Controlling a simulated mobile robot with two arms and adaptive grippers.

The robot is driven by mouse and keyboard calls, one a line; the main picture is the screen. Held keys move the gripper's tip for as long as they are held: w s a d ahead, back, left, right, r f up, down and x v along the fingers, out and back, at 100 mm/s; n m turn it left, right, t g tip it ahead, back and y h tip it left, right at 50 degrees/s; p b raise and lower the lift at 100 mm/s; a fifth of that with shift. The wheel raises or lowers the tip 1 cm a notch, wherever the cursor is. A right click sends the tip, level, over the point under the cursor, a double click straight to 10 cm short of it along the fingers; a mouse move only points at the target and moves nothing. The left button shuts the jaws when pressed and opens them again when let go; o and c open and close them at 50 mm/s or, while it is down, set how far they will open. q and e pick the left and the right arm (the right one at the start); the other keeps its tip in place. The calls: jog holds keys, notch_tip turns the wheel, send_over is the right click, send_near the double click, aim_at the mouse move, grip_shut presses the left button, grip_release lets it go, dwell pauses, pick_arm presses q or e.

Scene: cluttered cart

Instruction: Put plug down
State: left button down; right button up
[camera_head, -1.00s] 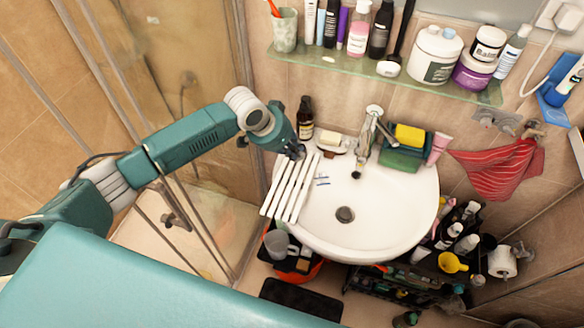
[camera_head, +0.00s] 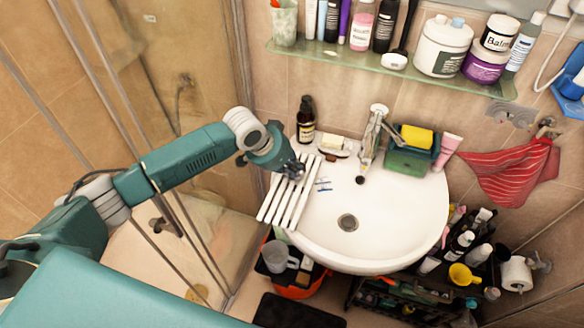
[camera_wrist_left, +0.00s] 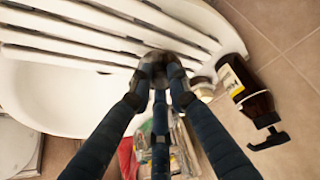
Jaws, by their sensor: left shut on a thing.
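My left gripper (camera_head: 296,172) is over the upper end of a white slatted rack (camera_head: 286,204), which lies across the left side of the white sink (camera_head: 405,215). In the left wrist view its dark blue fingers meet at their tips (camera_wrist_left: 162,68), close to the slats (camera_wrist_left: 75,42). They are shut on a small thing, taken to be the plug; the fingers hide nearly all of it. I cannot tell whether it touches the rack. The drain (camera_head: 348,222) shows in the basin. My right gripper is not in view.
A dark soap bottle (camera_head: 306,120) stands on the sink's back left corner; it also shows in the left wrist view (camera_wrist_left: 245,85). The soap dish (camera_head: 335,145) and tap (camera_head: 371,135) are beside it. A loaded glass shelf (camera_head: 390,70) hangs above.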

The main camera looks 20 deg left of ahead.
pick_arm(q)
jog(key=shift+f, duration=0.6)
jog(key=c, duration=1.7)
grip_release()
jog(key=shift+o, duration=0.2)
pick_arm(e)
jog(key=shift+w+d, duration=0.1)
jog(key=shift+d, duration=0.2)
pick_arm(q)
jog(key=shift+r, duration=0.25)
jog(key=p+v, duration=1.1)
jog(key=v, duration=0.1)
jog(key=shift+r+p, duration=0.35)
jog(key=shift+r, duration=0.05)
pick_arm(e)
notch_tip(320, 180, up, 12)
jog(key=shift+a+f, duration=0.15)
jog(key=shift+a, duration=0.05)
